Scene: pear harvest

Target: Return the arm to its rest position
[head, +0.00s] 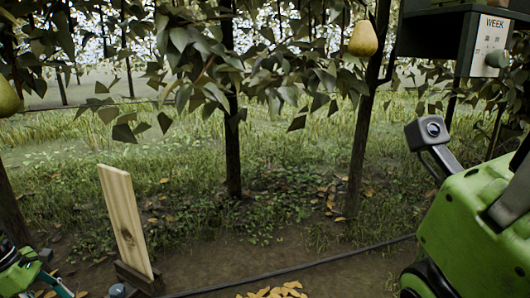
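At the lower left edge of the head view, a small green and dark part with a thin teal piece shows, cut off by the frame. It looks like the end of my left arm, with the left gripper (48,276) only partly in view. I cannot make out its fingers or whether it holds anything. At the right edge is a large green body with a small dark camera on a bracket. I cannot tell whether it is part of my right arm. No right gripper fingers show.
A yellow pear (363,39) hangs at the upper right, another pear (8,97) at the left edge. A wooden board (125,220) stands at lower left. A dark box with a "WEEK" sign (492,45) is at upper right. A dark hose (300,267) crosses the ground.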

